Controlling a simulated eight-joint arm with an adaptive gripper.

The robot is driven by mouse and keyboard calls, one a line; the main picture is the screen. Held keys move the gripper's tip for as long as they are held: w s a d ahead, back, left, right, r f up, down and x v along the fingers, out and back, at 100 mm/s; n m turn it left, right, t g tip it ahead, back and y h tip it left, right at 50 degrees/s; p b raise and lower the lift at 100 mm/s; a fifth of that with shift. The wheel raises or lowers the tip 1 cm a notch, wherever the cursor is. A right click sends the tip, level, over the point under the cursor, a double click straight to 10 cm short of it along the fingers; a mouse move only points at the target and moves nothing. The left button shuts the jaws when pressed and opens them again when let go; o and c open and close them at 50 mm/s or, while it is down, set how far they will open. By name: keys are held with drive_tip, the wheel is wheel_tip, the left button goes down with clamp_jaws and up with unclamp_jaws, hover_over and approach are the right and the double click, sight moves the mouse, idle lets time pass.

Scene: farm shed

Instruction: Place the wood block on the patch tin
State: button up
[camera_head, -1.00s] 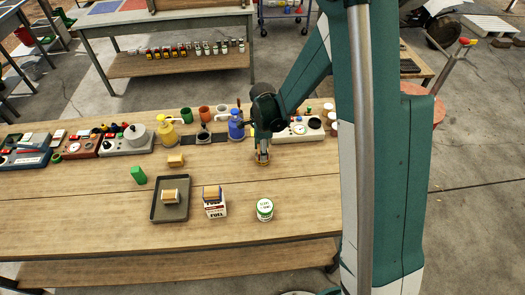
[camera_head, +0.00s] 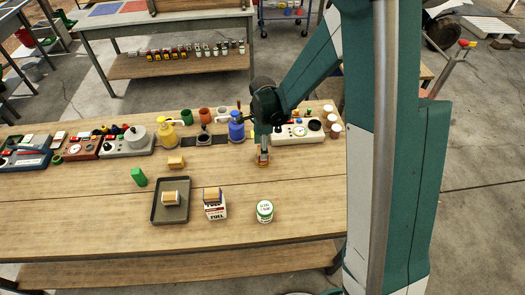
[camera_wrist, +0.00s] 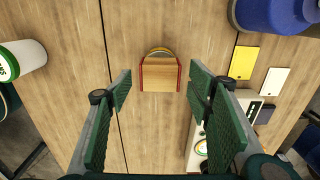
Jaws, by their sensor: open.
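A wood block (camera_wrist: 160,77) with red side faces lies straight ahead of my gripper in the wrist view. The yellowish rim of a round tin (camera_wrist: 159,51), which looks like the patch tin, shows past the block's far edge, and the block appears to rest on it. The block hides most of this tin. In the head view, the block (camera_head: 263,155) shows small beneath my gripper (camera_head: 263,145). In the wrist view, my gripper's fingers (camera_wrist: 160,93) stand wide apart on either side of the block, open, empty and clear of it.
A blue jug (camera_head: 236,130) and a gauge box (camera_head: 298,130) stand close by. A white-green tin (camera_head: 265,211) and a fuel carton (camera_head: 215,210) with a block on top stand nearer the front. A dark tray (camera_head: 170,216) holds another block. The front right tabletop is clear.

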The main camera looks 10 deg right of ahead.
wheel_tip(320, 180, up, 9)
idle(0.6)
idle(0.7)
drive_tip(key=s+d+r+n+t, duration=0.2)
drive_tip(key=s+d+r+n, duration=0.2)
drive_tip(key=s+r, duration=0.3)
drive_tip(key=s+d+r+n+t, duration=0.1)
drive_tip(key=s+d+r+n, duration=0.35)
drive_tip(key=r, duration=0.45)
drive_tip(key=s+d+r+n+t, duration=0.2)
drive_tip(key=s+n, duration=0.2)
drive_tip(key=s, duration=0.3)
drive_tip(key=s+d+r+n+t, duration=0.2)
drive_tip(key=s+n, duration=0.3)
drive_tip(key=s, duration=0.3)
drive_tip(key=shift+d, duration=0.75)
